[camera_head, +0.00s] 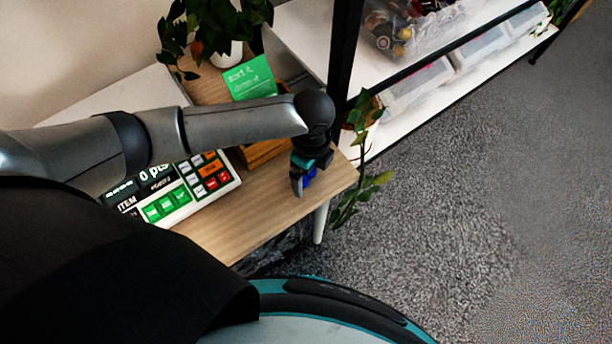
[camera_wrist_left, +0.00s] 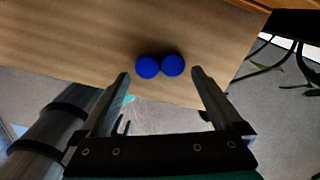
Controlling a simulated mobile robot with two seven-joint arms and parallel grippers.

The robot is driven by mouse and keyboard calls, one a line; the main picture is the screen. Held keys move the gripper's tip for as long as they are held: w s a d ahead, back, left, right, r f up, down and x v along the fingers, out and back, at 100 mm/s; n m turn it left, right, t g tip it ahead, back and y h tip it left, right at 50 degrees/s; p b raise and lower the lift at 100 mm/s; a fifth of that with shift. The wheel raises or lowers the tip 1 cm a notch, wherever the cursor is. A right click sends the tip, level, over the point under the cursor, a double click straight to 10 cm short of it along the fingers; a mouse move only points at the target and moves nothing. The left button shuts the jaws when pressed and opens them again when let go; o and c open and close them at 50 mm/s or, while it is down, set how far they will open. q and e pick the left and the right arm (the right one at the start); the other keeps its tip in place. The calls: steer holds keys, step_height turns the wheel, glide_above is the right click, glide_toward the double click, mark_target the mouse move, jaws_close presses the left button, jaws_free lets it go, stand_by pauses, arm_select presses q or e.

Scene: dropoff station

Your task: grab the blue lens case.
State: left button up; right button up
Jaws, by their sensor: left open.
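The blue lens case (camera_wrist_left: 160,66), two round blue caps side by side, lies on the wooden table top (camera_wrist_left: 75,45) near its edge. In the head view only a bit of its blue (camera_head: 309,175) shows beside my gripper. My left gripper (camera_head: 298,190) is over the right end of the table. In the left wrist view its two fingers (camera_wrist_left: 160,73) are open, one to each side of the case, with gaps between. Nothing is held. My right gripper is not in view.
A panel with green, red and orange keys (camera_head: 190,188) stands on the table left of my gripper. A green card (camera_head: 250,79) and a potted plant (camera_head: 226,52) are behind. A white shelf (camera_head: 410,108) with bins stands to the right. Leaves (camera_head: 358,188) hang by the table's right end.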

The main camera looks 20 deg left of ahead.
arm_select(q)
steer(key=shift+f, duration=0.35)
steer(key=c, duration=1.2)
steer(key=shift+r, duration=0.15)
steer(key=shift+c, duration=0.2)
